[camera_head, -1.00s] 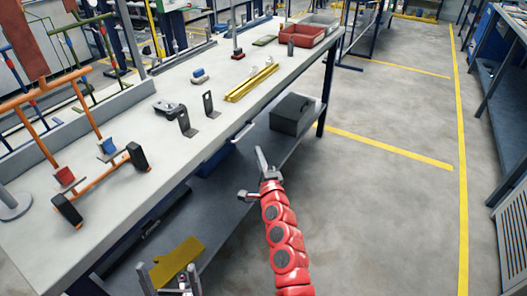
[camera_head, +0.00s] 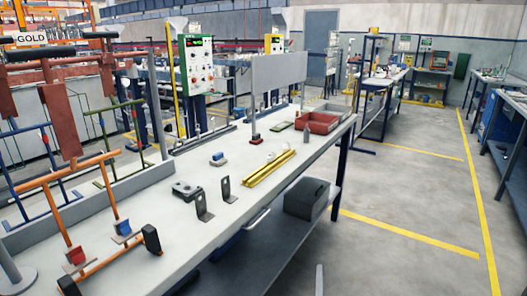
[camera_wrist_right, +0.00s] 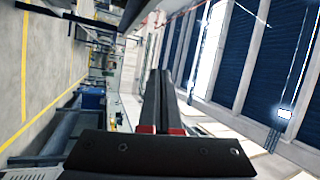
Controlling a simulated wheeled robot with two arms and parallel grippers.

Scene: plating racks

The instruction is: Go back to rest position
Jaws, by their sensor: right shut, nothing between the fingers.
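My right gripper (camera_wrist_right: 160,75) fills the middle of the right wrist view, with its two dark fingers together and nothing between them. Behind it that view shows the room turned on its side, with blue wall panels and bright windows. In the head view only a grey tip of my right gripper (camera_head: 319,280) shows at the bottom edge, in front of the workbench (camera_head: 180,240) and apart from it. My left gripper is not in view.
The bench carries an orange rack (camera_head: 100,215), black brackets (camera_head: 202,208), yellow bars (camera_head: 268,168) and a red bin (camera_head: 317,122). A grey box (camera_head: 306,198) sits on the lower shelf. The floor (camera_head: 410,235) to the right is open.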

